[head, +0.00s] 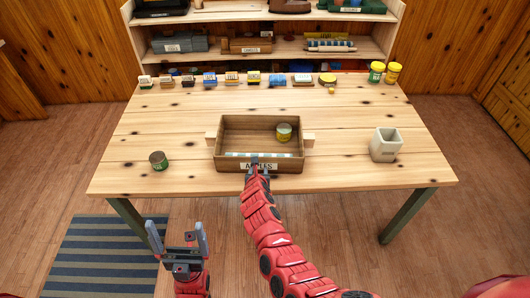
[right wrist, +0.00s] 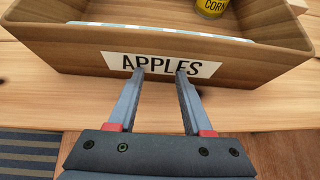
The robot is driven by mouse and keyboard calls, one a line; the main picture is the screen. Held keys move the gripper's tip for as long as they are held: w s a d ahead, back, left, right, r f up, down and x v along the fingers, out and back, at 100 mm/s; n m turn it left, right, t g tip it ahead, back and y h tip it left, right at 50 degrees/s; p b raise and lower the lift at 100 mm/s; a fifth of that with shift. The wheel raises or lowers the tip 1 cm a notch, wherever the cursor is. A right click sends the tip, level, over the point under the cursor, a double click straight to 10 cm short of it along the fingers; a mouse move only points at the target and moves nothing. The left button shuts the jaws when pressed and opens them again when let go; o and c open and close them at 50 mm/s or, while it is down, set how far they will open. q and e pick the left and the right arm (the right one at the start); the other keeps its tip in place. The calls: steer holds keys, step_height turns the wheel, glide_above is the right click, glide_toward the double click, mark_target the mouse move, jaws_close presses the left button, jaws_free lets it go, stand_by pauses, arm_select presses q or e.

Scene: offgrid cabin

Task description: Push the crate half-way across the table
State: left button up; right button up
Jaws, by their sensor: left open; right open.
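The brown wooden crate (head: 229,130) sits near the front middle of the table (head: 340,128), with a light wood handle block on each side. Its front carries a white "APPLES" label (right wrist: 165,65). Inside it are a yellow-labelled corn can (head: 284,132) and a pale flat strip along the front wall. My right gripper (head: 257,172) is open at the crate's front wall; in the right wrist view its fingertips (right wrist: 161,72) are over the label, touching or very close. My left gripper (head: 178,242) is open and empty in front of the table, below its edge.
A green can (head: 158,160) stands on the table left of the crate, and a grey square pot (head: 385,145) stands to the right. Several small boxes and tins line the back edge, with two yellow-green cans (head: 384,73) at back right. The tabletop behind the crate is clear.

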mark_target(259, 155)
steer(key=shift+w+d+f+b, duration=0.1)
steer(key=shift+w+b, duration=0.75)
steer(key=shift+w, duration=0.25)
steer(key=shift+w+r, duration=0.2)
steer(key=shift+w, duration=0.3)
steer(key=shift+b, duration=0.3)
steer(key=shift+w+f+b, duration=0.25)
steer(key=shift+w+b, duration=0.35)
steer(key=shift+b, duration=0.25)
steer(key=shift+w+r+b, duration=0.1)
steer(key=shift+w+b, duration=0.4)
steer(key=shift+w, duration=0.05)
steer(key=w+b, duration=0.3)
steer(key=b, duration=0.1)
steer(key=shift+d, duration=0.15)
steer(key=shift+w+b, duration=0.3)
steer(key=shift+b, duration=0.2)
steer(key=shift+w+r+b, duration=0.1)
steer(key=shift+w+b, duration=0.4)
steer(key=shift+b, duration=0.15)
